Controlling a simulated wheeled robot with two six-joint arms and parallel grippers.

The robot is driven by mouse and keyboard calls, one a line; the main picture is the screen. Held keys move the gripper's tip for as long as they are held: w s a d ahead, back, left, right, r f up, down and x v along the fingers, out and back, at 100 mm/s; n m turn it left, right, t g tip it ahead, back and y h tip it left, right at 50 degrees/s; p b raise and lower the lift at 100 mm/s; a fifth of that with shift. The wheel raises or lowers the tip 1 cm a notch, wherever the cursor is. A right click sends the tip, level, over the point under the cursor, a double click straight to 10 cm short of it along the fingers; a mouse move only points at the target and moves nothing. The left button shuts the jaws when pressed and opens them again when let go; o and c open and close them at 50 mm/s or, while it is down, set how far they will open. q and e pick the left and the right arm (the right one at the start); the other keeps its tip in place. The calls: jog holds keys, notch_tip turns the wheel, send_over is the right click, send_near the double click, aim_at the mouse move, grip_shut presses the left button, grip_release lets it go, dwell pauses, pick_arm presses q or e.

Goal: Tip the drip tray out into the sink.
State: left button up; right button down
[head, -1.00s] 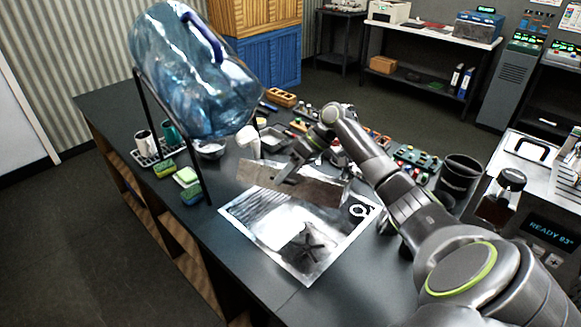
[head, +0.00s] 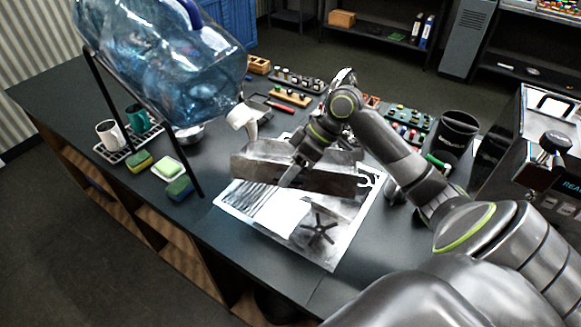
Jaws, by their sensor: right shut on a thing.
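The drip tray (head: 255,167), a shallow grey-brown metal box, is held in the air above the sink. My right gripper (head: 291,178) is shut on its near long side. The tray's long side faces me; its inside shows only in part, so I cannot tell whether liquid is in it. The sink (head: 272,222) is a bright metal panel set in the dark counter, with ribbed lines at its left and a black star-shaped drain at its right front. The tray and arm hide its back part. My left gripper is out of view.
A big blue water bottle (head: 165,60) lies tilted on a black stand at the left. Mugs (head: 107,134) on a rack and sponges (head: 180,188) sit below it. Small parts (head: 290,97) crowd the back. A dark canister (head: 455,135) and the brewer (head: 545,150) stand right.

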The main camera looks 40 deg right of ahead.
jog(key=shift+s+a+f+t+h+b, duration=0.15)
jog(key=shift+a+f+t+h+b, duration=0.15)
jog(key=shift+f+b, duration=0.3)
jog(key=shift+s+a+f+b, duration=0.1)
jog(key=shift+a+f+b, duration=0.1)
jog(key=shift+b, duration=0.55)
pick_arm(q)
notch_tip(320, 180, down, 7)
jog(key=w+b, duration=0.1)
jog(key=b, duration=0.2)
jog(key=shift+b, duration=0.4)
pick_arm(e)
jog(key=shift+s+a+f+n+t+h, duration=0.15)
jog(key=shift+f+t+h, duration=0.2)
jog(key=shift+f, duration=0.2)
jog(key=shift+s+a+f+n+t+h, duration=0.2)
jog(key=shift+f+t+h, duration=0.1)
jog(key=shift+f, duration=0.25)
jog(key=shift+s+a+f+n+t+h, duration=0.15)
jog(key=shift+f+t+h, duration=0.15)
jog(key=shift+f, duration=0.25)
